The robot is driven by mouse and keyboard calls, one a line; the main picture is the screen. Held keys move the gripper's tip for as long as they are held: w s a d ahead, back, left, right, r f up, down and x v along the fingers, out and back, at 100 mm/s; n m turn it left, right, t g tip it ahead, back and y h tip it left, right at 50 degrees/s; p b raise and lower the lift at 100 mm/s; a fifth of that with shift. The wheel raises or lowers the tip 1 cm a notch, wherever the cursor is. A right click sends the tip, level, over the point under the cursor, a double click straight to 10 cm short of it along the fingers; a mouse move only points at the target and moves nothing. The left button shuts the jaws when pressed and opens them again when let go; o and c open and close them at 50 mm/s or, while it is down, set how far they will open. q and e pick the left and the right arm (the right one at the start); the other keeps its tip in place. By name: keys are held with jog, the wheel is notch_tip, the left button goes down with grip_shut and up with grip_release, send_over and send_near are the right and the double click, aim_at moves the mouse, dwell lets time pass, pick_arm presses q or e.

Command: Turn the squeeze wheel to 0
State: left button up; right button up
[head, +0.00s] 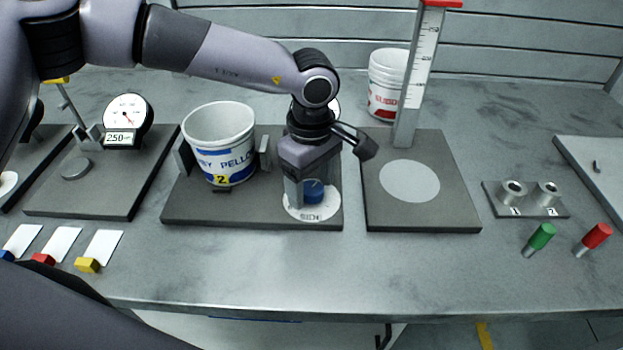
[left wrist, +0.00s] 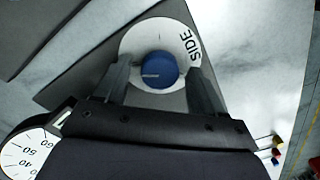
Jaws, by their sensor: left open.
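The squeeze wheel appears to be the blue knob (head: 314,191) on a white disc (head: 297,208) at the front right of the bucket's grey base plate. In the left wrist view the knob (left wrist: 158,70) has a small pale mark, and the disc (left wrist: 137,42) reads "SIDE"; no 0 is readable. My left gripper (head: 309,187) is directly over the disc, open. Its fingers (left wrist: 158,72) stand either side of the knob, with gaps visible; I cannot tell their exact height. A white bucket (head: 218,130) stands between two upright plates. My right gripper is out of view.
A round gauge (left wrist: 32,155) is beside my left gripper, mostly hidden in the head view. A tall ruler (head: 417,80) stands on the plate to the right. Green (head: 539,239) and red (head: 594,239) pegs are farther right. The front centre bench is clear.

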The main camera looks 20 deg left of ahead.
pick_arm(q)
jog(key=c, duration=1.1)
jog(key=shift+o, duration=0.2)
